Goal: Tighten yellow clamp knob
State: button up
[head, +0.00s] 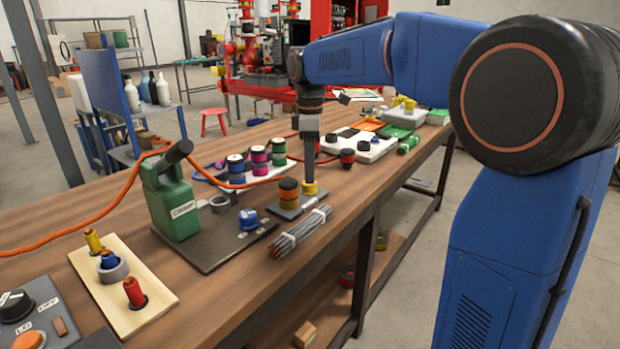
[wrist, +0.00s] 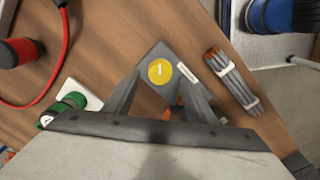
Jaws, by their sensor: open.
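The yellow clamp knob (head: 310,189) sits on a small dark grey plate (head: 287,212) on the bench. In the wrist view the knob (wrist: 160,72) is a round yellow disc with a pale mark on top. My gripper (head: 309,178) points down close above the knob. In the wrist view its two fingers (wrist: 159,84) are open, one on each side just below the knob in the picture, with nothing between them held. I cannot tell whether a finger touches it. An orange and black knob (head: 288,190) stands beside it on the plate.
Colored spools (head: 258,160) stand behind. An orange hose (head: 115,208) crosses the bench.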

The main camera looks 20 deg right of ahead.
aim_at(309, 187)
jog(key=shift+f, duration=1.85)
jog(key=c, duration=1)
jog(key=shift+c, duration=0.2)
